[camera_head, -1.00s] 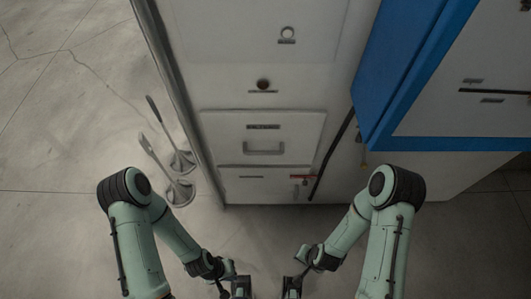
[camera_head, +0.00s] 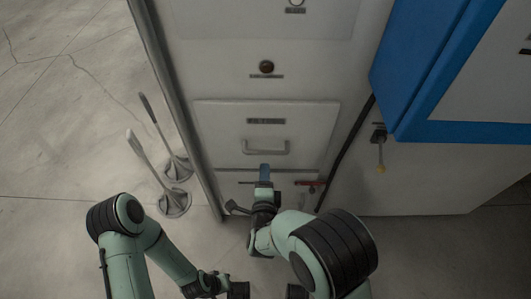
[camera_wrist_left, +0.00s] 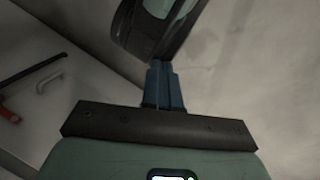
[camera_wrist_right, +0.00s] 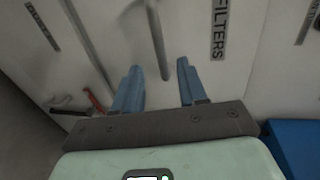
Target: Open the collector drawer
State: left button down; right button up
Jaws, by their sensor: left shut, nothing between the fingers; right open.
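A grey cabinet front holds a panel labelled FILTERS with a bar handle (camera_head: 265,150). The FILTERS label (camera_wrist_right: 218,30) is readable in the right wrist view. Below it is a lower front (camera_head: 232,187) with a small label (camera_wrist_right: 43,27) too blurred to read; I cannot confirm it is the collector drawer. My right gripper (camera_head: 265,168) is open just below the bar handle. In the right wrist view, the bar handle (camera_wrist_right: 157,40) appears between its blue fingers (camera_wrist_right: 159,68); contact cannot be told. My left gripper (camera_wrist_left: 164,68) is shut and empty, low in front of the cabinet.
A red piece (camera_head: 310,183) sits on the cabinet's lower right. A blue-framed unit (camera_head: 450,132) juts out at the right, with a hanging valve-like part (camera_head: 379,145) beneath it.

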aim_at(265, 154)
pick_arm(q)
jog(key=shift+w+a+f+t+b, duration=0.15)
jog(key=shift+w+a+f+b, duration=0.2)
jog(key=shift+w, duration=0.2)
jog(key=shift+w+a+f+t+b, duration=0.2)
jog(key=shift+w+f+b, duration=0.1)
jog(key=shift+w+f, duration=0.2)
pick_arm(e)
jog(key=x, duration=1.1)
grip_shut()
